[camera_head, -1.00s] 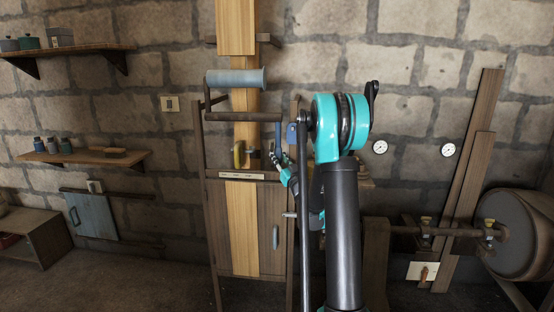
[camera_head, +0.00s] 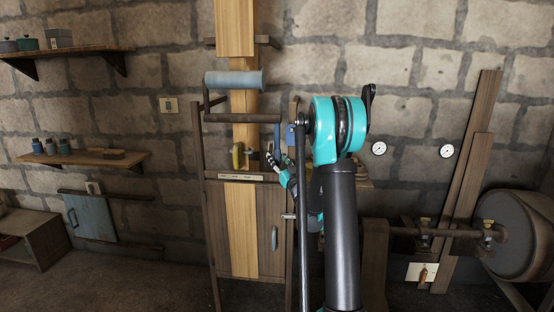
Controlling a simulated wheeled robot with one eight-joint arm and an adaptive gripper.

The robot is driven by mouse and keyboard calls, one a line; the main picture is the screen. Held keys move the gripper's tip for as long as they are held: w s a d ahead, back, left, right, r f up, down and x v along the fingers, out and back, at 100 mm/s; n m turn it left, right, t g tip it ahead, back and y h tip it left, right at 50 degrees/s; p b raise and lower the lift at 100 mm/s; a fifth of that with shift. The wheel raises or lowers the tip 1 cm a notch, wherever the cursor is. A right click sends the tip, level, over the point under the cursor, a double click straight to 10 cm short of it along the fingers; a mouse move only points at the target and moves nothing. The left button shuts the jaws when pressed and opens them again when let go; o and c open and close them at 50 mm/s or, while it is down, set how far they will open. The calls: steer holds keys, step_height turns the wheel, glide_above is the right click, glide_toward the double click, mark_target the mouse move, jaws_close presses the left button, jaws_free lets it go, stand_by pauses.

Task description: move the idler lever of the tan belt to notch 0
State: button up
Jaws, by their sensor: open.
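The tan belt (camera_head: 241,230) runs vertically through a dark wooden frame, behind a blue-grey roller (camera_head: 232,80). A blue lever (camera_head: 277,138) hangs down at the frame's right side, below a dark crossbar. I take it for the idler lever, but cannot tell which notch it is in. A pale marked strip (camera_head: 234,177) lies across the frame below; its marks are too small to read. My gripper (camera_head: 273,157) is open at the lever's lower end, partly hidden by my arm. I cannot tell whether it touches the lever.
A shaft and large drum (camera_head: 516,236) stand at right. Shelves (camera_head: 84,158) hang at left.

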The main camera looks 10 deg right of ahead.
steer(key=v, duration=0.8)
steer(key=s+a+f+n+g+y, duration=0.25)
steer(key=s+a+g, duration=0.25)
steer(key=s+a, duration=0.3)
steer(key=s+a+f+n+g+y, duration=0.1)
steer(key=s+a+f+g, duration=0.35)
steer(key=s+a, duration=0.35)
steer(key=s+d+f+m+g+h, duration=0.3)
steer(key=s+f+g+h, duration=0.25)
steer(key=s+f, duration=0.6)
steer(key=s+d+f+m+g+h, duration=0.2)
steer(key=s+d+f+m+h, duration=0.1)
steer(key=s+d, duration=0.5)
steer(key=s+m+h, duration=0.1)
steer(key=s, duration=0.2)
steer(key=shift+d, duration=0.25)
